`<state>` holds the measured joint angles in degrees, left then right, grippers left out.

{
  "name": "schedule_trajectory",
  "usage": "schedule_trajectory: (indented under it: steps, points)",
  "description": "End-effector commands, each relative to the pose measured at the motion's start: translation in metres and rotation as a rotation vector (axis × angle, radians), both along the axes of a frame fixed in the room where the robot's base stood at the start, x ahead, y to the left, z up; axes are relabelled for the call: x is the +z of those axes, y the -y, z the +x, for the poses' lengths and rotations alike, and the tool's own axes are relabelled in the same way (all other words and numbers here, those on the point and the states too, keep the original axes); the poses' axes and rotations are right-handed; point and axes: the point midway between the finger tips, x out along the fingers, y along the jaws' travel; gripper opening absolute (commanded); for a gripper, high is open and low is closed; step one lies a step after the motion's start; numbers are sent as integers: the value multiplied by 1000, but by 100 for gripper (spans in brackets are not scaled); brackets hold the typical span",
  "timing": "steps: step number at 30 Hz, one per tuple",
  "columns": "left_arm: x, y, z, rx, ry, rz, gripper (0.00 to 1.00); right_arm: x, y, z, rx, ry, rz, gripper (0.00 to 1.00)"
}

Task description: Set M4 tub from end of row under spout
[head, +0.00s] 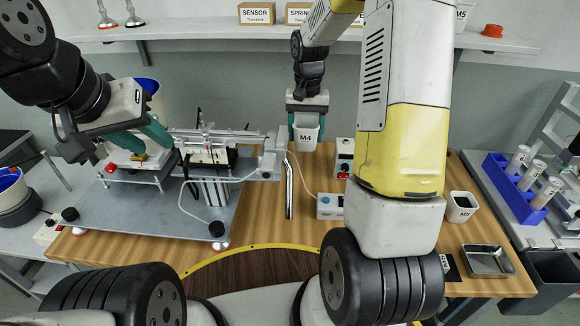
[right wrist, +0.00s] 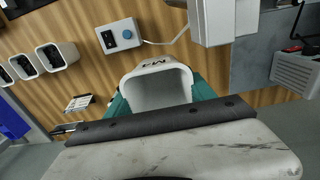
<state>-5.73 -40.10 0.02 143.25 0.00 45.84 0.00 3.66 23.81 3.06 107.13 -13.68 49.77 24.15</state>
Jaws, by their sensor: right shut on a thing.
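The white M4 tub (head: 306,138) is held upright between the teal fingers of my right gripper (head: 307,105), just right of the machine's outlet end. In the right wrist view the M4 tub (right wrist: 157,88) looks empty, with a teal finger on each side. The spout (head: 289,190) is a bent metal tube pointing down over the wooden table; the tub is behind and above its lower end, not under it. My left gripper (head: 154,148) has its teal fingers apart near the left part of the machine (head: 205,140); whether they touch anything is unclear.
An M3 tub (head: 461,207) stands at the right, and several tubs (right wrist: 55,56) form a row in the right wrist view. A blue-knob box (head: 330,206) and a red-button box (head: 344,160) stand near the spout. A metal tray (head: 488,261) lies front right. Table below the spout is clear.

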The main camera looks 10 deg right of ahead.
Motion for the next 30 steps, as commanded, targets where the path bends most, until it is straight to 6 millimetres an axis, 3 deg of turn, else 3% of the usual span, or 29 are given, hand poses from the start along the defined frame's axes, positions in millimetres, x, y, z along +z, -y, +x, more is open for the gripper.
schedule_trajectory:
  steps: [6, 15, 25, 30]
  points:
    - [0, 0, 0, 0, 0, 0, 36, -62, 0, -2, 1, -6, 0, 23]
    - [0, 0, 0, 0, 0, 0, 36, -137, 0, -1, 0, -4, -1, 23]
    - [0, 0, 0, 0, 0, 0, 36, -167, 0, 0, 1, -1, -1, 23]
    - [0, 0, 0, 0, 0, 0, 36, -193, 0, -1, 1, -3, 0, 23]
